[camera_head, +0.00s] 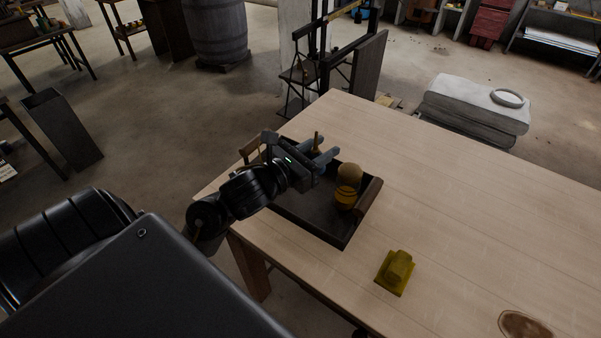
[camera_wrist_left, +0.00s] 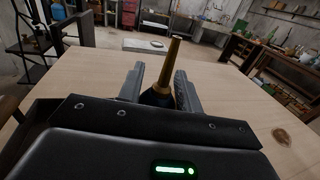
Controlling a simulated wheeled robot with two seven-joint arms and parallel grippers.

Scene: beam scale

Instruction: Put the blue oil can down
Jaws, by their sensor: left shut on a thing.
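My left gripper (camera_head: 322,154) is shut on the oil can, over the far end of the dark tray (camera_head: 345,238) in the head view. The oil can's thin brass-coloured spout (camera_head: 317,141) points up between the fingers. In the left wrist view the spout (camera_wrist_left: 173,62) rises between the two fingers (camera_wrist_left: 160,85), and a dark part of the can shows at its base. My right gripper is not in view.
The tray has wooden end handles (camera_head: 369,194) and holds a round tan and yellow object (camera_head: 348,180). An olive-yellow block (camera_head: 395,270) lies on the wooden table (camera_head: 460,190), near the tray. A brown round patch (camera_head: 524,325) is at bottom right. The table's right side is mostly clear.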

